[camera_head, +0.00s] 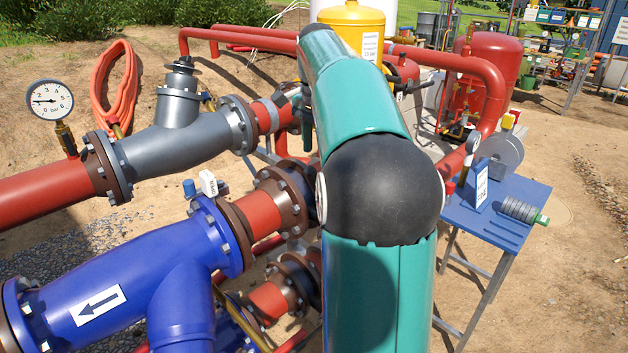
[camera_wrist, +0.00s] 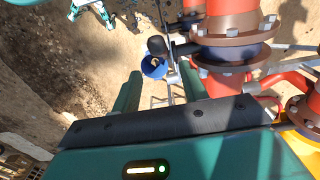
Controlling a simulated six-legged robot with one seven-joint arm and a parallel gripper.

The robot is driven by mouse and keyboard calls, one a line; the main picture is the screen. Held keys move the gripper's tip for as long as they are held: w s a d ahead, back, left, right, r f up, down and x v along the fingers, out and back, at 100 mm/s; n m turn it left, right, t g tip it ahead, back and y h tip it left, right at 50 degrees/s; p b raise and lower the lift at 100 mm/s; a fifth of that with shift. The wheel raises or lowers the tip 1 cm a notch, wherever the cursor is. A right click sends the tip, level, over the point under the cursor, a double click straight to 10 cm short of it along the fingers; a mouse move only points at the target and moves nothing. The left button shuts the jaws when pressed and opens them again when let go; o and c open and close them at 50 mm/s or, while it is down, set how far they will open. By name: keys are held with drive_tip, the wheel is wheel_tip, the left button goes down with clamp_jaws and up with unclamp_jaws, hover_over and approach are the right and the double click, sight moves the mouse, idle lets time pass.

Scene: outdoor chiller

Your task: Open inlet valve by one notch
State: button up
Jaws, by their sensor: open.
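In the wrist view the two teal fingers of my gripper (camera_wrist: 160,86) stand apart with nothing between them. Just beyond the fingertips is a dark lever handle with a rounded black end (camera_wrist: 158,46), beside a red flanged pipe (camera_wrist: 232,25). It appears to be a valve handle, apart from the fingers. I cannot tell for sure that it belongs to the inlet valve. In the head view my teal arm covers the middle, and its black elbow hides the area behind it. The gripper cannot be made out clearly there.
A grey pipe fitting (camera_head: 190,140) with a pressure gauge (camera_head: 50,100) nearby lies left. A blue pipe (camera_head: 130,275) with an arrow label is in front. A blue table (camera_head: 505,215) stands right, and a yellow tank (camera_head: 352,28) behind. Bare sandy ground lies around.

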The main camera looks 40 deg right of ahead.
wheel_tip(320, 180, down, 9)
drive_tip(key=shift+f, duration=0.2)
clamp_jaws()
idle(1.5)
